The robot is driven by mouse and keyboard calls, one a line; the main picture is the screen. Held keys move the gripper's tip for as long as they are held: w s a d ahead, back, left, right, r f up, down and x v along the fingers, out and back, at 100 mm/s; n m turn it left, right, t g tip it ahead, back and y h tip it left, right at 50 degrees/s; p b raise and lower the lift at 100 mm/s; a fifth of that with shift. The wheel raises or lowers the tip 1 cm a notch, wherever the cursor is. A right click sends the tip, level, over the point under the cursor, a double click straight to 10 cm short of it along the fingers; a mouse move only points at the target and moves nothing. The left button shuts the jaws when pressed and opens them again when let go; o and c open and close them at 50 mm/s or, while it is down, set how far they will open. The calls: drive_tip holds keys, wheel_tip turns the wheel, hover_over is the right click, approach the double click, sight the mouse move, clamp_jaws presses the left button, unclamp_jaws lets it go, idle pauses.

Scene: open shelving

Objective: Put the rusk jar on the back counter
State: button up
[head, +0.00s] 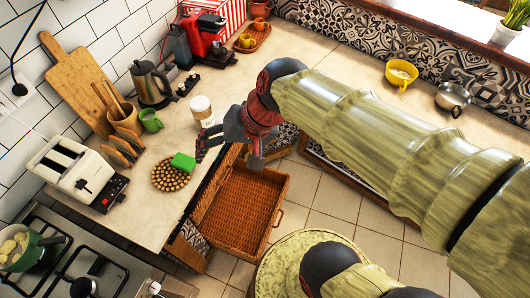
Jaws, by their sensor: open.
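A jar with a white lid and brownish contents (202,110) stands upright on the light counter (170,210) along the left wall. It is the only such jar I see, but I cannot read a label that says rusk. My gripper (228,157) is open and empty, to the right of the jar and nearer the counter's front edge, apart from it. Another light counter (345,68) runs along the patterned tiles at the upper right; I cannot tell which stretch is the back counter. My arm hides part of it.
A green block (183,162) and a round beaded mat (170,178) lie near my gripper. A kettle (150,82), green mug (151,121) and toaster (72,168) stand leftward. A wicker drawer (240,208) juts out below. A yellow bowl (401,74) and metal pan (453,97) are at right.

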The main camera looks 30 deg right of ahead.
drive_tip(key=s+d+r+n+t+h, duration=0.1)
drive_tip(key=s+d+r+n+h, duration=0.1)
drive_tip(key=s+d, duration=0.4)
drive_tip(key=shift+d+n+h, duration=0.45)
drive_tip(key=shift+n+h, duration=0.45)
drive_tip(key=shift+n, duration=0.3)
